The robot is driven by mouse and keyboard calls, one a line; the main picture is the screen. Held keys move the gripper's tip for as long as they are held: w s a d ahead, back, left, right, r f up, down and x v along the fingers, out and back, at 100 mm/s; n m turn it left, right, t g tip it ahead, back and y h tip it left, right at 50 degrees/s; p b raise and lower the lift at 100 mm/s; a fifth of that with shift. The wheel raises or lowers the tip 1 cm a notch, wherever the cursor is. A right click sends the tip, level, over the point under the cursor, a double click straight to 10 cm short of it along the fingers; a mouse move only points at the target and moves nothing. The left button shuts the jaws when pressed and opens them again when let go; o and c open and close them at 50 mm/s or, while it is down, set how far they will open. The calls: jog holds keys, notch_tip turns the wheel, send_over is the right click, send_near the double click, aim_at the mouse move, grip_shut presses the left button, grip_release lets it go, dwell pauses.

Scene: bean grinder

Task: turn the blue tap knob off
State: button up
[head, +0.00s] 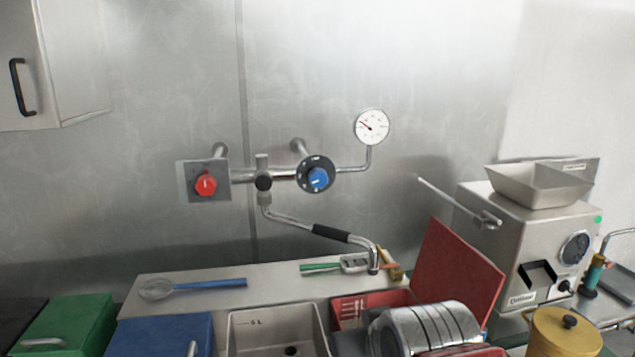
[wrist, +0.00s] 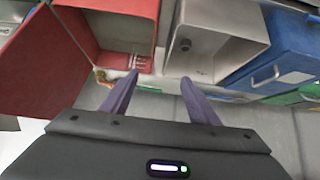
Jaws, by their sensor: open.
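The blue tap knob (head: 318,178) is in the head view, on a dark round dial plate at the right end of the wall-mounted tap. A pale mark shows on its face. I cannot read its setting for sure. My gripper (wrist: 160,76) shows in the wrist view, with two dark purple fingers apart and nothing between them. It is over the open boxes, away from the knob. The knob is not in the wrist view, and the fingers are not clearly visible in the head view.
A red knob (head: 205,184) sits left on a square plate. The tap spout (head: 330,235) sticks out below the blue knob. A pressure gauge (head: 371,127) is up right. A red lid (head: 455,275) stands upright below right, near the grinder (head: 525,240). A blue-handled spoon (head: 195,286) lies on the ledge.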

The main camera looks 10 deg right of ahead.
jog(key=w+r+t, duration=0.5)
jog(key=w+r, duration=0.3)
jog(key=w, duration=0.3)
jog(key=t, duration=0.4)
send_near(319, 182)
jog(key=s, duration=0.3)
jog(key=shift+s+n, duration=0.25)
jog(key=shift+n, duration=0.15)
jog(key=shift+w, duration=0.1)
jog(key=shift+w, duration=6.85)
jog(key=c, duration=1)
